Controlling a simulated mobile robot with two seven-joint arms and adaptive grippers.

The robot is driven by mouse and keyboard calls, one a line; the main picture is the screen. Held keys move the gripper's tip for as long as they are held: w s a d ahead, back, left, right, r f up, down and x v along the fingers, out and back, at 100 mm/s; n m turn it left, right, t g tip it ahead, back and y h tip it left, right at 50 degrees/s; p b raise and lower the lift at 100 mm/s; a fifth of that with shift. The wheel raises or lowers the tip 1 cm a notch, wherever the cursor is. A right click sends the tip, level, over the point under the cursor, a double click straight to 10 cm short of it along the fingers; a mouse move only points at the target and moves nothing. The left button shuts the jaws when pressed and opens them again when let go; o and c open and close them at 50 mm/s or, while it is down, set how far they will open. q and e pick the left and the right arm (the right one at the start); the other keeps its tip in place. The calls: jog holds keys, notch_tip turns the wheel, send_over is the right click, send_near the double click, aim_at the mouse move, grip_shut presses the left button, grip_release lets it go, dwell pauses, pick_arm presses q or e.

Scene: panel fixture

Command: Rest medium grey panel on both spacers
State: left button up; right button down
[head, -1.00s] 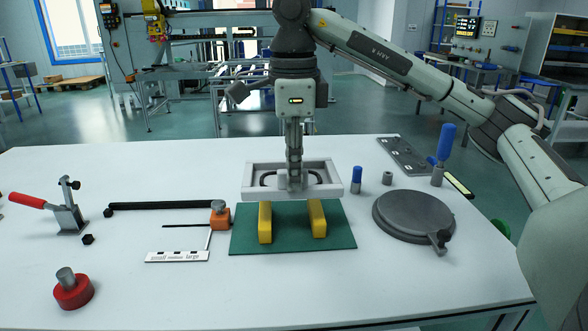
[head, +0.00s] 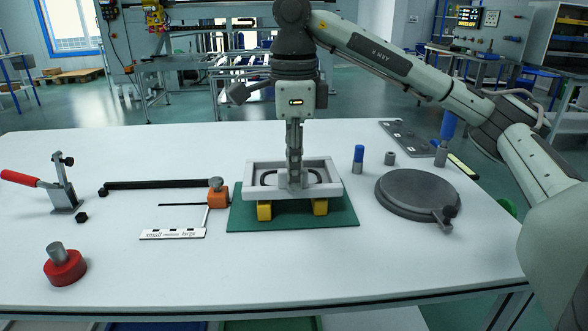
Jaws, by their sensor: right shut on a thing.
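The grey panel (head: 254,188), a light frame with a raised rim, is over the green mat (head: 342,216) in the middle of the table. The left yellow spacer (head: 264,211) and the right yellow spacer (head: 320,207) show only their front ends below the panel's front edge; the panel hides the rest. The panel looks level and spans both spacers; I cannot tell whether it touches them. My right gripper (head: 295,182) points down and is shut on the panel near its middle. My left gripper is not in view.
A grey round plate with a handle (head: 415,192) stands right of the mat. A blue-topped pin (head: 358,158) and small grey cylinder (head: 390,158) stand behind it. A red knob (head: 65,267) is at front left. The front middle is clear.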

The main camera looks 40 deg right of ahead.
jog(key=shift+f+b, duration=0.5)
jog(key=shift+f, duration=0.05)
dwell(0.4)
jog(key=c, duration=1.5)
grip_release()
jog(key=shift+o, duration=0.2)
notch_tip(320, 180, up, 12)
jog(key=shift+a, duration=0.1)
